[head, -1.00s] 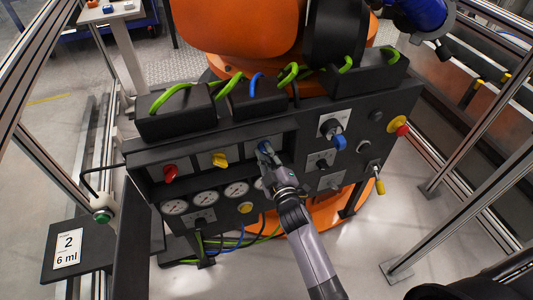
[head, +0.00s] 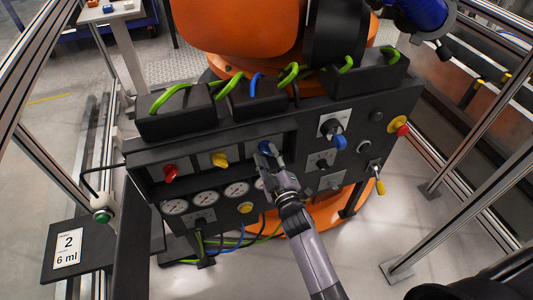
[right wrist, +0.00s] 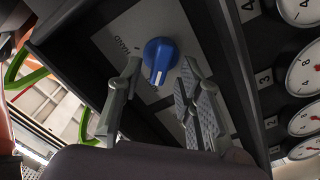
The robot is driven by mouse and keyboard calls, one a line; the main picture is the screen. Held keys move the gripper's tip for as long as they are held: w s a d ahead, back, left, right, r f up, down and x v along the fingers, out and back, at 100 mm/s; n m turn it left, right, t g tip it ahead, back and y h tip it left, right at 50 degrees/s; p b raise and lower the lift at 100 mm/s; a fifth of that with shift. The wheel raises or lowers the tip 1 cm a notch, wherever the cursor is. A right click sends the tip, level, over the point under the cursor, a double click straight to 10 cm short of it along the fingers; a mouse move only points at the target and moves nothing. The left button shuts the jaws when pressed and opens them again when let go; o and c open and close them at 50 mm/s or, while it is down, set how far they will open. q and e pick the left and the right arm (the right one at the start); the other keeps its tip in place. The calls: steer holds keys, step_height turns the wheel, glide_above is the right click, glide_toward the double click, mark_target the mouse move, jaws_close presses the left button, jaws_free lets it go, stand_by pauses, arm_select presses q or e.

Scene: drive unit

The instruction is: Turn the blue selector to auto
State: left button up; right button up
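The blue selector (head: 264,147) is on the front of the dark drive unit, right of the yellow selector. In the right wrist view the blue selector (right wrist: 160,54) sits on a light plate, with its white mark toward the bottom of the picture. My right gripper (head: 266,156) is open just in front of the selector. In the right wrist view its fingers (right wrist: 160,70) stand on either side of the knob, with gaps visible. My left gripper is not in view.
A red selector (head: 170,173) and a yellow selector (head: 219,160) are to the left. Gauges (head: 236,191) line the row below. Cables loop above.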

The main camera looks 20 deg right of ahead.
steer(key=s, duration=0.6)
steer(key=shift+s, duration=0.2)
steer(key=shift+d, duration=0.1)
steer(key=s+f+m+g, duration=0.1)
steer(key=s+f+g, duration=0.3)
steer(key=f, duration=0.7)
steer(key=s+a+f+m+g, duration=0.1)
steer(key=s+f+g, duration=0.1)
steer(key=s+f, duration=0.6)
steer(key=s+f+m+g, duration=0.2)
steer(key=s+f+g, duration=0.1)
steer(key=f, duration=1)
steer(key=s+d+f+m+g, duration=0.1)
steer(key=s+d+f+g, duration=0.1)
steer(key=s+f, duration=0.3)
steer(key=s+d+f+m+g, duration=0.1)
steer(key=s+d+f+g, duration=0.2)
steer(key=s, duration=1.1)
steer(key=s+d+f+m+g, duration=0.1)
steer(key=s+d+f+g, duration=0.1)
steer(key=s+f, duration=0.4)
steer(key=s+g, duration=0.1)
steer(key=s, duration=0.2)
steer(key=shift+s+d+f+h, duration=0.25)
steer(key=shift+d+f+h, duration=0.05)
steer(key=shift+d+f, duration=0.1)
